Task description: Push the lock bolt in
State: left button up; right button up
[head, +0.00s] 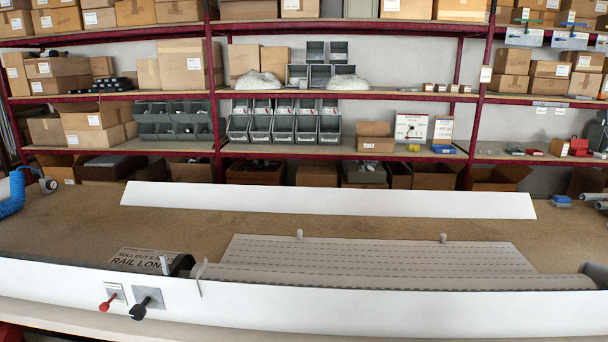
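Two knobbed fittings stick out from the front face of a long white profile (400,309) along the table's near edge. One is a rod with a red knob (106,304) on a small light plate. The other is a black knob (138,311) on a grey square plate, just to its right. I cannot tell for certain which is the lock bolt. Both knobs stand out from their plates. Neither of my grippers shows in the head view, and nothing touches the knobs.
A grey slatted shutter sheet (370,256) lies behind the profile, with two small pegs at its far edge. A second white strip (320,200) lies farther back. A blue coiled hose (13,195) is at the left. Shelves with boxes and bins stand behind.

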aim_at(104, 307)
jog(key=u, duration=1.25)
